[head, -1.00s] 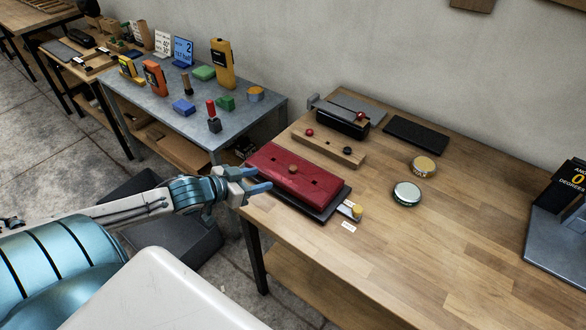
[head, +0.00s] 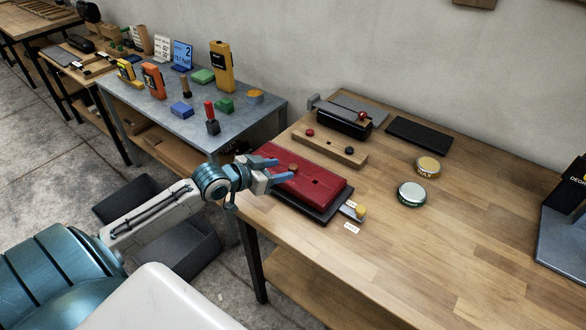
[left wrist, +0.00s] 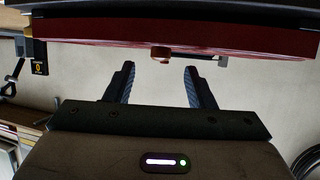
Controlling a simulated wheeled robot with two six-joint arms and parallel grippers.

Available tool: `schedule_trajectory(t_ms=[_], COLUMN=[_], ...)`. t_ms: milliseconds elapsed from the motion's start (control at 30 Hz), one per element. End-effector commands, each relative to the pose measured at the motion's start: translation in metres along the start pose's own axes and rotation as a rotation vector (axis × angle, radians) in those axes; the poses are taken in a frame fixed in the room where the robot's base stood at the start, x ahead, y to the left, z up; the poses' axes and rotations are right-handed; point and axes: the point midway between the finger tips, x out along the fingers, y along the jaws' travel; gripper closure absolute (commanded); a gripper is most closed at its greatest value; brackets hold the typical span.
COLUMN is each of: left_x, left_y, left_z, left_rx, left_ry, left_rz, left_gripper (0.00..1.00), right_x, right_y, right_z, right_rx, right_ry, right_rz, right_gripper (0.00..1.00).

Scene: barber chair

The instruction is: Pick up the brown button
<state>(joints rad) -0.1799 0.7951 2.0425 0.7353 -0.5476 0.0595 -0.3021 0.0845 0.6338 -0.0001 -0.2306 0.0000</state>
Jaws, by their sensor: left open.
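The brown button (head: 293,168) is a small round piece on top of the red block (head: 318,186) on the wooden table. My left gripper (head: 283,171) is open, its two blue fingers over the left part of the red block, close to the button. In the left wrist view the brown button (left wrist: 161,53) sits at the edge of the red block (left wrist: 100,38), in line with the gap between my open fingers (left wrist: 160,69) and just past their tips. Nothing is held. My right gripper is not in view.
A wooden strip (head: 326,150) with a red and a black knob lies behind the block. A yellow-knobbed piece (head: 359,211) sticks out at its right. Two round tins (head: 411,193) stand farther right. The table's front right is clear.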

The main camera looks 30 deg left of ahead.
Motion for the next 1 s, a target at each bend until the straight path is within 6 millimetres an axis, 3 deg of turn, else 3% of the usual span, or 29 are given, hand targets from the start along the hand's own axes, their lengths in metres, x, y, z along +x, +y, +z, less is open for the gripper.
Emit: schedule_trajectory(t_ms=[300,600,633,867,1000], left_x=[0.031,0.034,0.034,0.034,0.033], left_y=[-0.001,-0.001,-0.001,-0.001,-0.001], left_z=[-0.004,-0.003,-0.003,-0.003,-0.003], left_rx=[-0.003,0.000,0.000,0.000,0.000], left_ry=[0.002,-0.001,-0.001,0.000,0.000], left_rz=[-0.001,0.000,0.000,0.000,0.000], left_gripper=[0.51,0.51,0.53,0.98,0.98], right_x=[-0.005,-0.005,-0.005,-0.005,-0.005], right_y=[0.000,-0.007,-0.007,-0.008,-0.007], right_z=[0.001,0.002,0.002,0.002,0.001], right_rx=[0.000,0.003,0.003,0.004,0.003], right_ry=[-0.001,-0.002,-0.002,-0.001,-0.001], right_rz=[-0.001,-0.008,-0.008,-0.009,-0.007], right_gripper=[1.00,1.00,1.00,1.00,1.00])
